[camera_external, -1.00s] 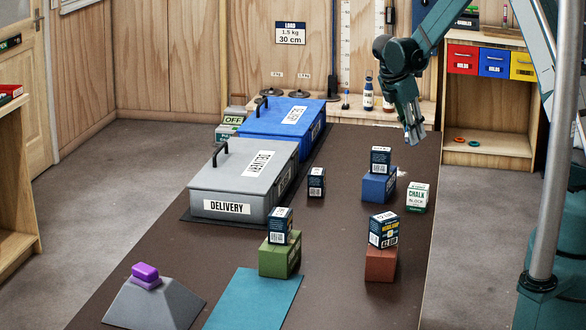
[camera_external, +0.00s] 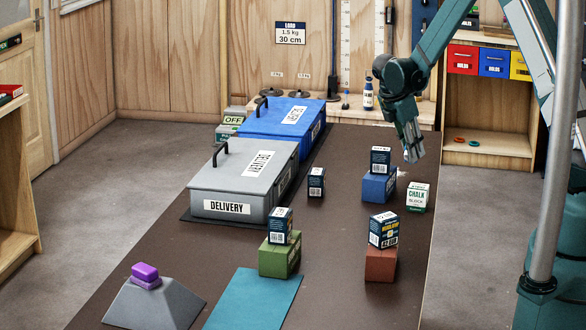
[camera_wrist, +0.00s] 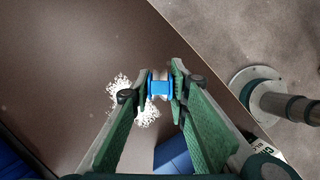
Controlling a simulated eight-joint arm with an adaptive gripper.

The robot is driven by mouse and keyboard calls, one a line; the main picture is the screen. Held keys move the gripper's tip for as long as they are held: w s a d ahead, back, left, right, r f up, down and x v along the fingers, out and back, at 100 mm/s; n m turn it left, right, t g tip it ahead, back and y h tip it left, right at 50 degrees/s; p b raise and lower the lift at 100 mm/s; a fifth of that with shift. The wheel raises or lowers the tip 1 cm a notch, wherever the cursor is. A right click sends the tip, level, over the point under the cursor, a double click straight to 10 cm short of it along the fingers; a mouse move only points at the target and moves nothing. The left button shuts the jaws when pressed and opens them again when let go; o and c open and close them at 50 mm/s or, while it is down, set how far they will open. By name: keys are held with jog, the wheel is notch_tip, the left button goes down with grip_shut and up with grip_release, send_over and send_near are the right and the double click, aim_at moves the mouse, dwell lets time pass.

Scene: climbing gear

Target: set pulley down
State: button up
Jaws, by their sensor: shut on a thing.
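My gripper (camera_external: 413,157) hangs fingers-down over the far right part of the brown table, just behind the blue block. In the wrist view my gripper (camera_wrist: 160,88) is shut on a small blue pulley (camera_wrist: 160,87), held between the two green fingertips. The pulley is hidden by the fingers in the external view. In the wrist view, white powder (camera_wrist: 148,113) lies on the table beside and partly behind the fingers. I cannot tell whether the pulley touches the table.
A blue block (camera_external: 378,188) with a dark box (camera_external: 380,160) on it stands close by. A chalk box (camera_external: 418,197) stands to its right. A red block (camera_external: 380,266) with a box, a green block (camera_external: 280,259) and a grey delivery case (camera_external: 228,207) stand farther off. The table's right edge is near.

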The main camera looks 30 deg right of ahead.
jog(key=shift+f, duration=0.2)
jog(key=shift+f, duration=1.9)
jog(key=shift+f+b, duration=0.15)
jog(key=shift+b, duration=0.15)
jog(key=o, duration=0.9)
jog(key=p+v, duration=0.1)
jog(key=v, duration=1.1)
jog(key=shift+r, duration=0.3)
